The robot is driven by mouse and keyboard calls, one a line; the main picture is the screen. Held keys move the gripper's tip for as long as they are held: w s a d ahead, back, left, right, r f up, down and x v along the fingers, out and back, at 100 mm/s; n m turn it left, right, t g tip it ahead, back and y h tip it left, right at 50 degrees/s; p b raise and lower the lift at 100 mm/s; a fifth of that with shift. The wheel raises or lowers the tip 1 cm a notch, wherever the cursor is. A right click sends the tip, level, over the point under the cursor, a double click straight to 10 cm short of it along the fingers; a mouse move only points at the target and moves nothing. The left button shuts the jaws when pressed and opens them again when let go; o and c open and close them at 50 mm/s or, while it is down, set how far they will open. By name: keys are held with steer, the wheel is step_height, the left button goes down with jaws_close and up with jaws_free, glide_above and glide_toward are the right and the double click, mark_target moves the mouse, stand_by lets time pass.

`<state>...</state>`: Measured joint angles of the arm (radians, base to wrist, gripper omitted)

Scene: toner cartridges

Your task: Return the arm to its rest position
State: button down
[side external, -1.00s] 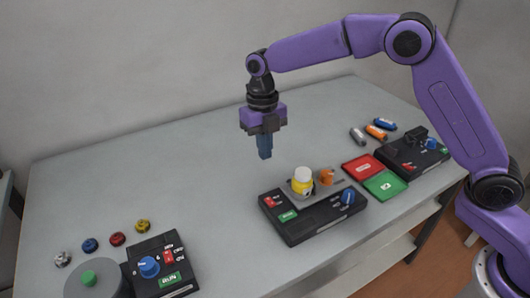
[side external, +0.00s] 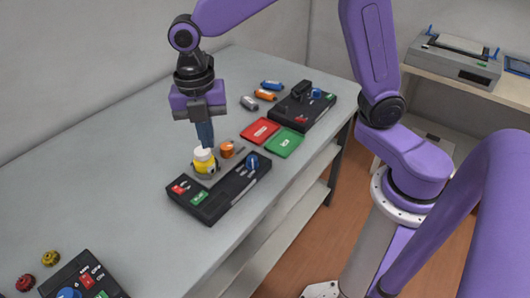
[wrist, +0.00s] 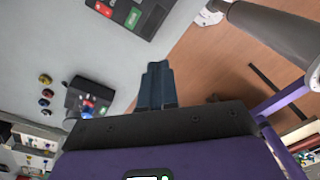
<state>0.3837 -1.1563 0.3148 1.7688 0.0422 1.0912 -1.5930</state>
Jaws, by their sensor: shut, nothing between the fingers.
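My purple arm ends in my gripper (side external: 205,134), which points down above the grey table (side external: 110,150). Its blue fingers are shut together with nothing between them. In the side view the fingertips appear just above and behind a yellow bottle with a white cap (side external: 205,163); the exact gap is hard to tell. In the wrist view my gripper (wrist: 157,70) also shows closed, with table on the left and brown floor on the right beyond it.
Red (side external: 260,131) and green (side external: 285,142) trays, several toner cartridges (side external: 265,95) and another black box (side external: 302,107) lie further back. A printer (side external: 455,58) stands on a shelf at right.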

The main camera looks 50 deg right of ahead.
steer(key=s+d+m, duration=0.7)
steer(key=s, duration=0.3)
steer(key=s+d+f+m, duration=0.1)
steer(key=s+d+m, duration=0.6)
steer(key=s, duration=0.4)
steer(key=shift+d+t, duration=0.4)
steer(key=shift+d, duration=0.15)
